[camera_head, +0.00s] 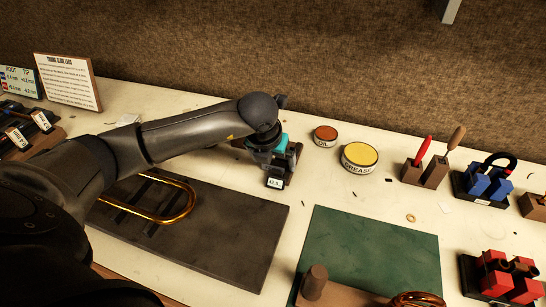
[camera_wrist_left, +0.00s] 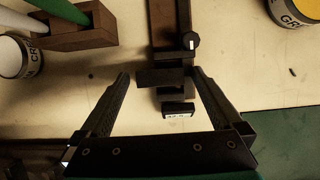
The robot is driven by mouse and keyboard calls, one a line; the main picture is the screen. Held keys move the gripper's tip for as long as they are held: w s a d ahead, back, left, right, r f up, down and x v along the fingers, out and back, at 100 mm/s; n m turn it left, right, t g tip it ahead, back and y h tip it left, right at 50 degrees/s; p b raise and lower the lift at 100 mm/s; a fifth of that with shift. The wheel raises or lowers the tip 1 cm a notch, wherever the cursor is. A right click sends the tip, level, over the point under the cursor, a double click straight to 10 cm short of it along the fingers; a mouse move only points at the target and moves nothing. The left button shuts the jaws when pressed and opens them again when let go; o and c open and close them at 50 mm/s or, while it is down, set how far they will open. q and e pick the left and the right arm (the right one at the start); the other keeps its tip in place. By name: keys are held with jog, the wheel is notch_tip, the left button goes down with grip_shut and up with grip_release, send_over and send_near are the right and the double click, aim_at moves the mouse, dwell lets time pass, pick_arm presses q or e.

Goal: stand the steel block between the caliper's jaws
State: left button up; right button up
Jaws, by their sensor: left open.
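My left gripper (camera_head: 284,158) reaches down over the bench in the head view. In the left wrist view my left gripper (camera_wrist_left: 160,76) is open, with one finger on each side of the caliper's dark jaw end. The caliper (camera_wrist_left: 165,22) is a dark, brownish beam with black jaws, a round knob and a small white readout. In the head view the caliper's readout (camera_head: 275,183) shows just below the gripper, and my arm hides most of its beam. I cannot make out the steel block apart from the dark jaw parts. My right gripper is out of view.
A red tin (camera_head: 325,136) and a yellow grease tin (camera_head: 359,157) stand right of the gripper. A dark mat (camera_head: 235,240) with a brass slide (camera_head: 165,219) lies in front, left of a green mat (camera_head: 370,245). Tool holders line the right side.

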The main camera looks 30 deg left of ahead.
pick_arm(q)
jog(key=p+v, duration=0.1)
jog(key=v, duration=1.4)
jog(key=shift+p, duration=0.35)
jog(key=shift+s+r, duration=0.1)
jog(key=shift+r, duration=0.05)
